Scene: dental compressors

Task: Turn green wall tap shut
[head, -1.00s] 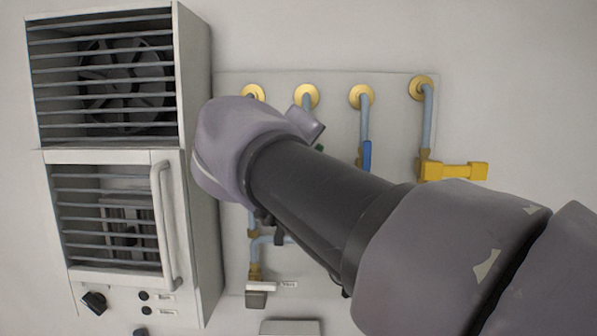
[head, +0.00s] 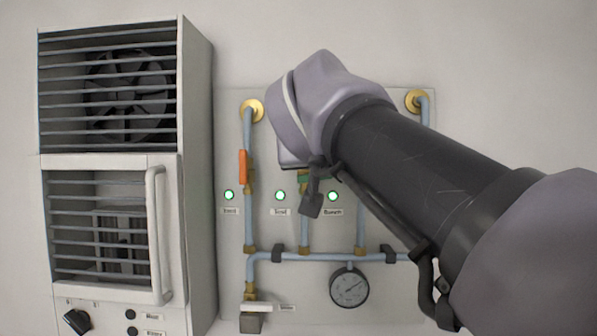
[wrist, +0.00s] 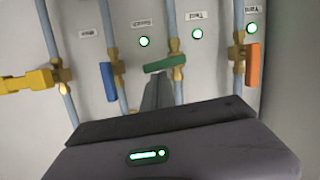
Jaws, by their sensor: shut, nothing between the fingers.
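The green wall tap has a green lever (wrist: 165,64) on a brass valve in the wrist view. The lever lies nearly crosswise to its upright pipe, slightly tilted. In the head view only a small piece of green (head: 304,179) shows under my wrist. My gripper (wrist: 156,84) is shut and empty. Its fingers end just below the green lever in the wrist view; I cannot tell whether they touch it.
An orange lever (wrist: 253,64) and a blue lever (wrist: 108,82) lie along neighbouring pipes. A yellow tap (wrist: 28,82) sits at far left in the wrist view. A gauge (head: 349,287) hangs below the pipes. A slatted cabinet (head: 197,170) stands left of the panel.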

